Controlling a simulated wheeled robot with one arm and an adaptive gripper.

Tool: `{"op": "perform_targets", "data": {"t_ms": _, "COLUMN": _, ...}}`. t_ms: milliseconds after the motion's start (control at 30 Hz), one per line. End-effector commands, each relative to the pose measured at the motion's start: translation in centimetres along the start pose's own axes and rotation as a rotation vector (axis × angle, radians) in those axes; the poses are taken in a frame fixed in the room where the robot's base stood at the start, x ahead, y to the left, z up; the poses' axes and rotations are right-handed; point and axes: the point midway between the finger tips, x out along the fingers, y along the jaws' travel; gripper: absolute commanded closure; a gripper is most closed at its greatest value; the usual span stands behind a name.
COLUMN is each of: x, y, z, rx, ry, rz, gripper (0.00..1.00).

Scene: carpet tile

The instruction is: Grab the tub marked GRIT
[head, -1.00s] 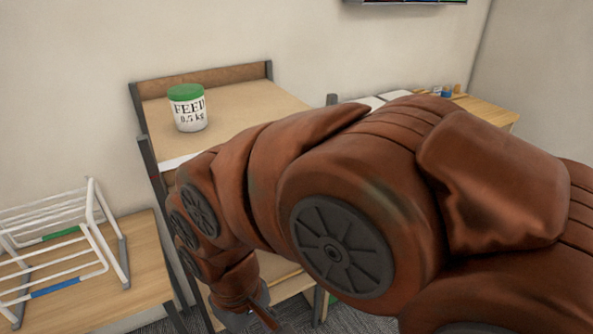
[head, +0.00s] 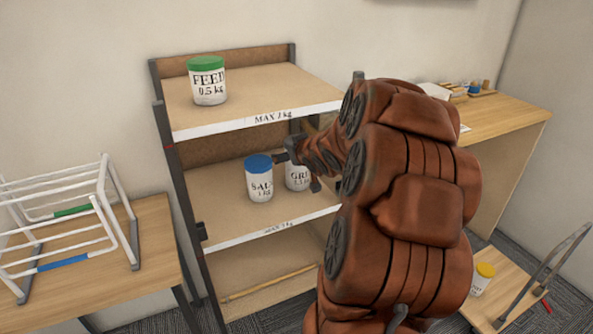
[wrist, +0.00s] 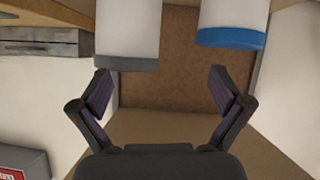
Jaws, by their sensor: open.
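The tub marked GRIT (head: 297,181), white with black letters, stands on the middle shelf, partly hidden by my gripper and arm in the head view. A white tub with a grey lid (wrist: 127,35) shows in the upside-down wrist view, beyond the fingertips and nearer the left one; its label is not in view, but its place beside the blue-lidded tub matches the GRIT tub. My gripper (head: 299,171) is in front of the middle shelf. In the wrist view my gripper (wrist: 160,73) is open and empty.
A blue-lidded tub marked SALT (head: 259,180) stands close left of the GRIT tub. The FEED tub (head: 208,83) is on the top shelf (head: 265,90), above. A white rack (head: 60,225) is at left. A yellow-lidded tub (head: 482,279) sits low at right.

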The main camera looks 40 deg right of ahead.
Motion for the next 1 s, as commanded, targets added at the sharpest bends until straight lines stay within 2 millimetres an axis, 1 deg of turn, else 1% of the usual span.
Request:
{"op": "perform_targets", "data": {"t_ms": 33, "x": 0.8, "y": 1.6, "z": 0.6, "rx": 0.013, "ry": 0.042, "rz": -0.004, "gripper": 0.0}}
{"op": "perform_targets", "data": {"t_ms": 100, "x": 1.4, "y": 3.0, "z": 0.5, "rx": 0.022, "ry": 0.11, "rz": -0.021, "gripper": 0.0}}
{"op": "perform_targets", "data": {"t_ms": 200, "x": 2.2, "y": 4.2, "z": 0.9, "rx": 0.036, "ry": 0.201, "rz": -0.058, "gripper": 0.0}}
{"op": "perform_targets", "data": {"t_ms": 300, "x": 2.4, "y": 5.0, "z": 1.2, "rx": 0.047, "ry": 0.292, "rz": -0.104, "gripper": 0.0}}
{"op": "perform_targets", "data": {"t_ms": 367, "x": 2.6, "y": 5.2, "z": 1.6, "rx": 0.055, "ry": 0.34, "rz": -0.136, "gripper": 0.0}}
{"op": "perform_targets", "data": {"t_ms": 567, "x": 2.3, "y": 4.6, "z": 2.0, "rx": 0.064, "ry": 0.457, "rz": -0.236, "gripper": 0.0}}
{"op": "perform_targets", "data": {"t_ms": 600, "x": 2.0, "y": 4.5, "z": 1.3, "rx": 0.062, "ry": 0.454, "rz": -0.234, "gripper": 0.0}}
{"op": "perform_targets", "data": {"t_ms": 800, "x": 2.1, "y": 4.4, "z": 1.2, "rx": 0.062, "ry": 0.451, "rz": -0.233, "gripper": 0.0}}
{"op": "perform_targets", "data": {"t_ms": 1000, "x": 3.3, "y": 4.2, "z": 0.6, "rx": 0.061, "ry": 0.452, "rz": -0.233, "gripper": 0.0}}
